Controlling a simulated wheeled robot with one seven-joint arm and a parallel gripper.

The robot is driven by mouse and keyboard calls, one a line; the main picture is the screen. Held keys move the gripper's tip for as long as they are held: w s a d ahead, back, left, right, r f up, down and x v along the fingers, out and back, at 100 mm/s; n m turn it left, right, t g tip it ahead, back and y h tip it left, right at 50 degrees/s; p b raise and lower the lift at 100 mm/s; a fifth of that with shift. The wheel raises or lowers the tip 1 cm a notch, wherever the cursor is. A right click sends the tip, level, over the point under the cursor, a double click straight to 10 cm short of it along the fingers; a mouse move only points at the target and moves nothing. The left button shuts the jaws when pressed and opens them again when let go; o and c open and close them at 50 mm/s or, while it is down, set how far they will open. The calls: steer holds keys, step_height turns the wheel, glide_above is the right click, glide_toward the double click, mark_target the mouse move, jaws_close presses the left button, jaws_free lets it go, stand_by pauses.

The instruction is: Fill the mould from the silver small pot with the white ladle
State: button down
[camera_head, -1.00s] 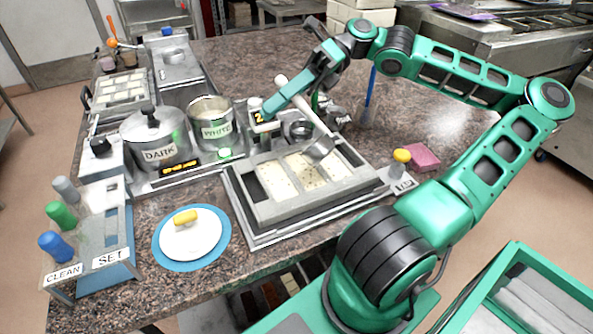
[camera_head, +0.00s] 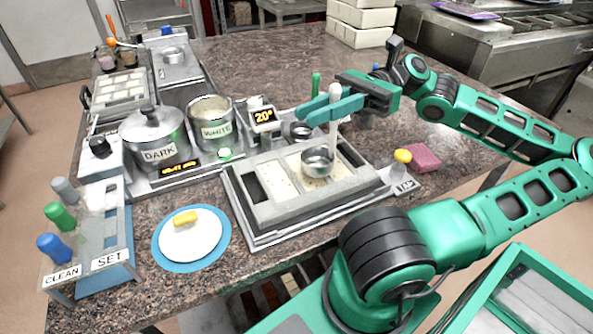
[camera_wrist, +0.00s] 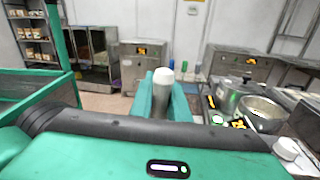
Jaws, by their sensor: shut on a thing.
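My gripper (camera_head: 330,108) is shut on the pale upright handle of the white ladle (camera_head: 318,162). The ladle's metal bowl hangs level over the right half of the mould (camera_head: 262,213); I cannot tell what is in the bowl. The wrist view shows the handle top (camera_wrist: 163,76) between both fingers. The mould's leftmost cavity looks dark, and the one beside it holds cream-coloured stuff with specks. The ladle hides part of the cavities to the right. The silver small pot (camera_head: 212,132), labelled WHITE, stands open left of and behind the mould. It also shows in the wrist view (camera_wrist: 262,120).
A lidded pot (camera_head: 155,152) labelled DARK stands left of the WHITE pot. A display (camera_head: 264,114) reads about 20°. A white plate (camera_head: 190,240) is at front left.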

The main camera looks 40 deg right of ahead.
steer(key=shift+s+d+f+n, duration=0.1)
steer(key=shift+s+d+n, duration=0.15)
steer(key=shift+d+n, duration=0.05)
steer(key=shift+r, duration=1.5)
